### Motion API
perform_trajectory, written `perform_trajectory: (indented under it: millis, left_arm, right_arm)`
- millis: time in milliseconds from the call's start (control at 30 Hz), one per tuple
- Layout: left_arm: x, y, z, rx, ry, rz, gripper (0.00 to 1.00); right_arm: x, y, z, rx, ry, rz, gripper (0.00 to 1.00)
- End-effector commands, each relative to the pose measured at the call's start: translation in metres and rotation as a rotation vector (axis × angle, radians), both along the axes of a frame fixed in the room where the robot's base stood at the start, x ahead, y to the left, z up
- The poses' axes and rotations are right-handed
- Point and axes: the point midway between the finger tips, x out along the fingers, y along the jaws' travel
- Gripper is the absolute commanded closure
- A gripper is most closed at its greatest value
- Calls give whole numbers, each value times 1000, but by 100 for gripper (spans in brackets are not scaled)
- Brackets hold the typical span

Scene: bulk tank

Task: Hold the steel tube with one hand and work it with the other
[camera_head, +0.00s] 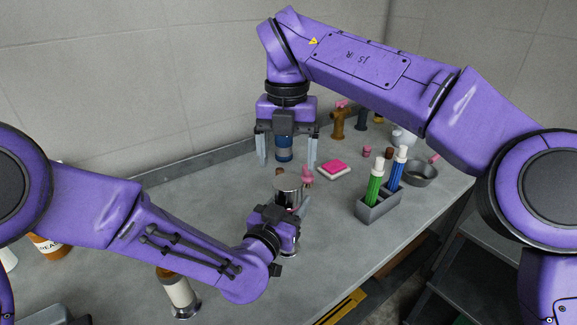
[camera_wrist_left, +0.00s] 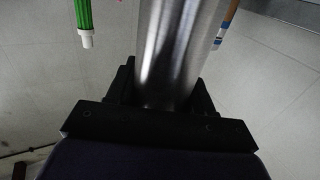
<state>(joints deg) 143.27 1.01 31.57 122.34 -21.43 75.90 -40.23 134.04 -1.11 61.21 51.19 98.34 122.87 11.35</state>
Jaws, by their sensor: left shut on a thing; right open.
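The steel tube (camera_head: 288,190) shows as a shiny cylinder near the middle of the head view. In the left wrist view, the tube (camera_wrist_left: 172,50) runs up from between the jaws. My left gripper (camera_head: 296,212) is shut on the tube; its arm hides much of the lower part. My right gripper (camera_head: 287,152) is open, fingers pointing down, above and behind the tube and apart from it. A blue object (camera_head: 284,150) shows between its fingers in the picture; I cannot tell how far behind them it is.
A grey holder (camera_head: 377,206) with green and blue tools stands to the right. Bare counter (camera_head: 215,190) shows left of the tube.

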Motion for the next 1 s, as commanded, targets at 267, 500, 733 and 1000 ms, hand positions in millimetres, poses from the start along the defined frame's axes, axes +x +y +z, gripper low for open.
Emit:
perform_trajectory:
  millis: [267,500,733,1000]
  left_arm:
    - [0,0,1,-1,-2,0,100]
    - [0,0,1,0,-1,0,100]
    - [0,0,1,0,-1,0,100]
    - [0,0,1,-1,-2,0,100]
  right_arm:
    - [0,-1,-48,-1,4,3,17]
    - [0,0,-75,0,1,3,17]
    - [0,0,-78,0,1,3,17]
    - [0,0,-78,0,1,5,73]
